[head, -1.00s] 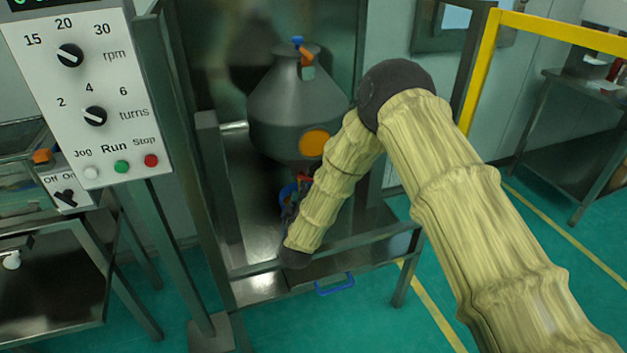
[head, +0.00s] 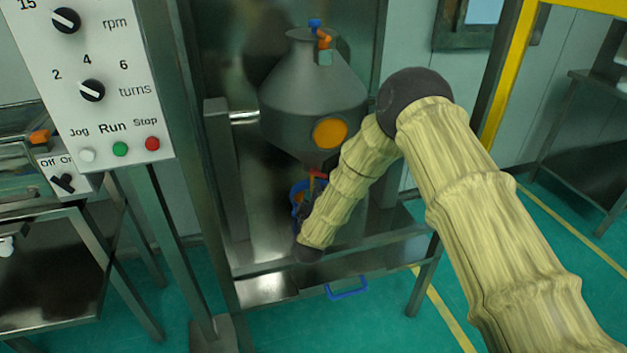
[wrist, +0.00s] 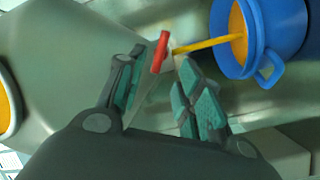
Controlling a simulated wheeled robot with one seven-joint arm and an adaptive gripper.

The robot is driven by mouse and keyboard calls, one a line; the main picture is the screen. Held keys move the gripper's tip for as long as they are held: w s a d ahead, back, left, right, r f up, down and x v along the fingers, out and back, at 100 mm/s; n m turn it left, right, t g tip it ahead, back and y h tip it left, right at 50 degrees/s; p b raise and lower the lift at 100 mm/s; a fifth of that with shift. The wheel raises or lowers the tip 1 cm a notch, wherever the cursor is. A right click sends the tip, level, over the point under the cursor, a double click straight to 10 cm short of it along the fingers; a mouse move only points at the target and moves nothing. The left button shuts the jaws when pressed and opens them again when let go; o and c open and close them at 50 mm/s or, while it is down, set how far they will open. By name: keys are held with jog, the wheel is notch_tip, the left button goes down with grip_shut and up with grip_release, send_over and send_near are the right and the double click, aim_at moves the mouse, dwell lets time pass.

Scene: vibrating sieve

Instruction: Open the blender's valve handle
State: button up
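The blender (head: 305,100) is a grey cone-shaped vessel with an orange disc on its side; it fills the upper left of the wrist view (wrist: 75,50). Its red valve handle (wrist: 160,52) is at the narrow outlet, and shows small in the head view (head: 318,174). A yellow-orange stream (wrist: 208,43) runs from the outlet into a blue pot (wrist: 262,62) holding orange material. My gripper (wrist: 160,60) is open, with a finger on each side of the red handle near the tips. Contact with the handle cannot be told. In the head view my forearm hides most of the gripper.
A control panel (head: 105,120) on a post stands at the left. Metal frame bars surround the blender, with a blue drawer handle (head: 347,289) low in front. A yellow rail is at the upper right.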

aim_at(318, 175)
jog(key=w, duration=0.8)
jog(key=shift+d, duration=0.3)
